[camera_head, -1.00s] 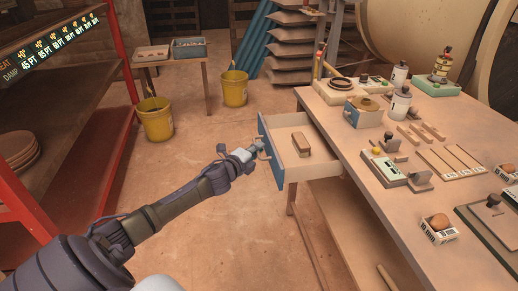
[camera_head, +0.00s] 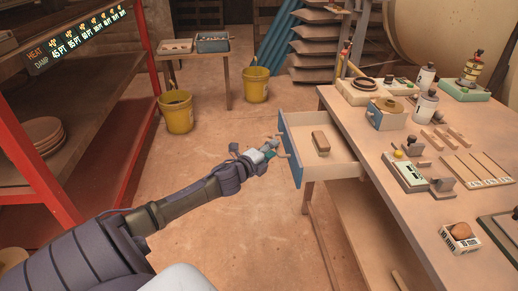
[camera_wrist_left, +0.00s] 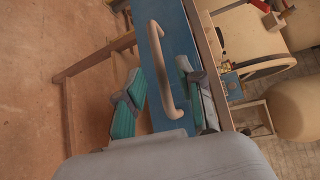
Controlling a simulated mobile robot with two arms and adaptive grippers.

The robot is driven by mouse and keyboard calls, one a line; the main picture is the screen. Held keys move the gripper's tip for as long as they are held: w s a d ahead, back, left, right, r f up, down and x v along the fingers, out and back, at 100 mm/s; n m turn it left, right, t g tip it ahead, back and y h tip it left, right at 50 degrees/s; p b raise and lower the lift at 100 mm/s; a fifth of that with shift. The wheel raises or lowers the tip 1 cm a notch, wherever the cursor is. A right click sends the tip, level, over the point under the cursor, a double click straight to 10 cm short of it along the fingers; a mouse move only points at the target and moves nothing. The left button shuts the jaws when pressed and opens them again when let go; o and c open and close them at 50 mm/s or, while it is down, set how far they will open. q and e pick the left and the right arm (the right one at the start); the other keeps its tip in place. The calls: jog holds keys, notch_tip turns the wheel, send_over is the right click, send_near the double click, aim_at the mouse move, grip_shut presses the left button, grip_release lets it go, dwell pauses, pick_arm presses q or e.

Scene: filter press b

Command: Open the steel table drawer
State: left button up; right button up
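The steel table (camera_head: 405,225) stands at the right in the head view. Its drawer (camera_head: 345,170) is pulled out toward the left, with a blue front (camera_head: 292,170) and a brown block (camera_head: 321,143) inside. My left gripper (camera_head: 271,150) is at the outer side of the drawer front, by the handle. In the left wrist view the pale curved handle (camera_wrist_left: 163,70) lies between the two teal fingers of my left gripper (camera_wrist_left: 160,100). The fingers are spread apart with gaps to the handle. My right gripper is in neither view.
Blocks, jars and small devices cover the table top. Two yellow buckets (camera_head: 177,112) (camera_head: 256,85) stand on the floor beyond the arm. A red-framed shelf (camera_head: 90,150) rises at the left. The floor left of the drawer is clear.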

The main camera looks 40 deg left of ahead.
pick_arm(q)
jog(key=s+r, duration=0.1)
jog(key=s, duration=0.7)
jog(key=shift+s+d+r, duration=0.15)
jog(key=shift+s+d, duration=0.15)
jog(key=shift+d, duration=0.05)
jog(key=s+d+f+n+g+y, duration=0.1)
jog(key=s+d+f+n+g, duration=0.3)
jog(key=f, duration=0.8)
jog(key=s+f+n+g+y, duration=0.1)
jog(key=s+f+n+g, duration=0.2)
jog(key=s+f+n, duration=0.55)
jog(key=s+d+f+n+g+h, duration=0.2)
jog(key=s+d+f+g, duration=0.2)
jog(key=s+d+f, duration=0.45)
jog(key=s+d+f+n+g+h, duration=0.1)
jog(key=s+d+f+n+g, duration=0.15)
jog(key=s+d+f, duration=0.6)
jog(key=s+d+f+g+p, duration=0.1)
jog(key=s+g+p, duration=0.1)
jog(key=s+p, duration=1.2)
jog(key=shift+d+f+m+p, duration=0.2)
jog(key=shift+m+p, duration=0.2)
jog(key=shift+p, duration=0.5)
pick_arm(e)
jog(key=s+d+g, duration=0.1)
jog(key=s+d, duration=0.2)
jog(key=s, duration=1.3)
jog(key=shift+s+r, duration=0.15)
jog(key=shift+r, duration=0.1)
